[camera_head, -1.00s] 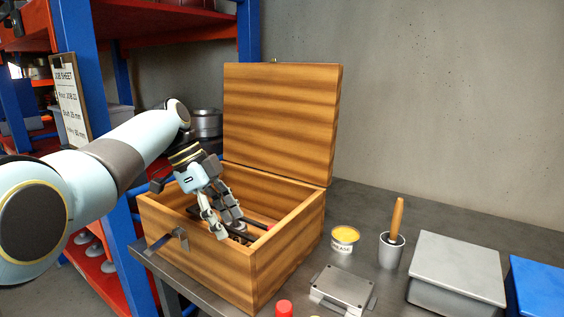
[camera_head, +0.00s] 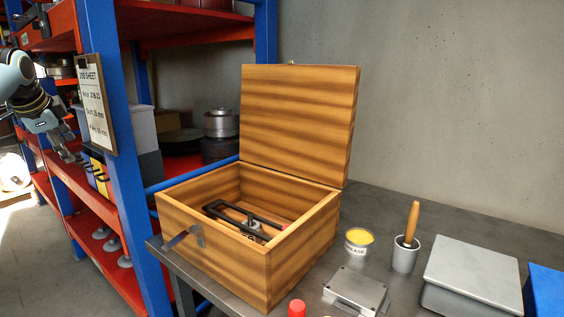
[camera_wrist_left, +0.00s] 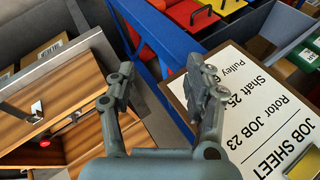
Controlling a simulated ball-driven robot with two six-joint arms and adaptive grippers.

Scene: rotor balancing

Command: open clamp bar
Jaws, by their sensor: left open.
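No part that I can surely name as the clamp bar shows. My left gripper (camera_head: 68,154) is at the far left of the head view, in front of the red and blue shelving. It is open and empty, pointing down, well away from the wooden box. In the left wrist view its two fingers (camera_wrist_left: 161,82) are spread apart, with the job sheet (camera_wrist_left: 270,118) behind the right finger. The wooden box (camera_head: 212,259) stands on the bench with its lid up. A dark frame-shaped item (camera_head: 225,211) lies inside it, partly hidden by the front wall. My right gripper is out of view.
The job sheet board hangs on the blue shelf post (camera_head: 125,180). A grease tin (camera_head: 358,241), a brush in a cup (camera_head: 405,255), a flat metal box (camera_head: 357,290) and a grey case (camera_head: 470,270) stand right of the wooden box. The bench behind them is clear.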

